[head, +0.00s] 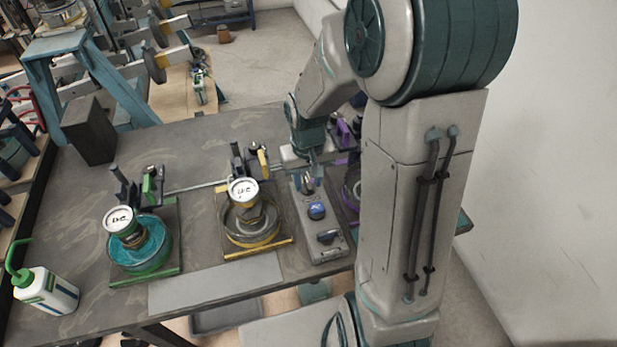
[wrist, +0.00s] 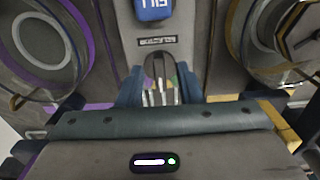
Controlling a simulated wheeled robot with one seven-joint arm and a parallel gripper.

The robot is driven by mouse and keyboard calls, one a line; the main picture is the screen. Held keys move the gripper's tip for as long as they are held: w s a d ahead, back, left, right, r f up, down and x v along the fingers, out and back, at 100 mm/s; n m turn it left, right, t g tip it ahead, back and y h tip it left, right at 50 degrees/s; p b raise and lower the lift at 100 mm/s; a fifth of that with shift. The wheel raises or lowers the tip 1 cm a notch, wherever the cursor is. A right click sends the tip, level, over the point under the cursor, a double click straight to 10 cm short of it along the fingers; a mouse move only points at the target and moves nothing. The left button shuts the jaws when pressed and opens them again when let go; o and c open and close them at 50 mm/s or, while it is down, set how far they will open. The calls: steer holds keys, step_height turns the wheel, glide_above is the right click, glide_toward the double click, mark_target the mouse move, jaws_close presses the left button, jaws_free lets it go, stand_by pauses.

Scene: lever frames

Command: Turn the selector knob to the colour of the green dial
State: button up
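The green dial (head: 119,219) is a round white gauge on a green-rimmed, teal-filled unit at the left. My gripper (head: 308,182) points down over the far end of the box. In the wrist view its two blue fingers (wrist: 160,92) stand apart, one on each side of the dark selector knob (wrist: 159,68). Coloured marks, one green, show by the knob. I cannot tell whether the fingers touch it. The knob's pointing direction is unclear.
A yellow-framed dial unit (head: 252,222) stands just left of the box. A purple unit (wrist: 42,42) is close on its other side, mostly hidden by my arm in the head view. A bottle (head: 45,291) and a dark block (head: 89,131) stand at the left.

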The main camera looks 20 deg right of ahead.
jaws_close()
steer(key=n, duration=0.4)
steer(key=shift+n, duration=2.9)
jaws_free()
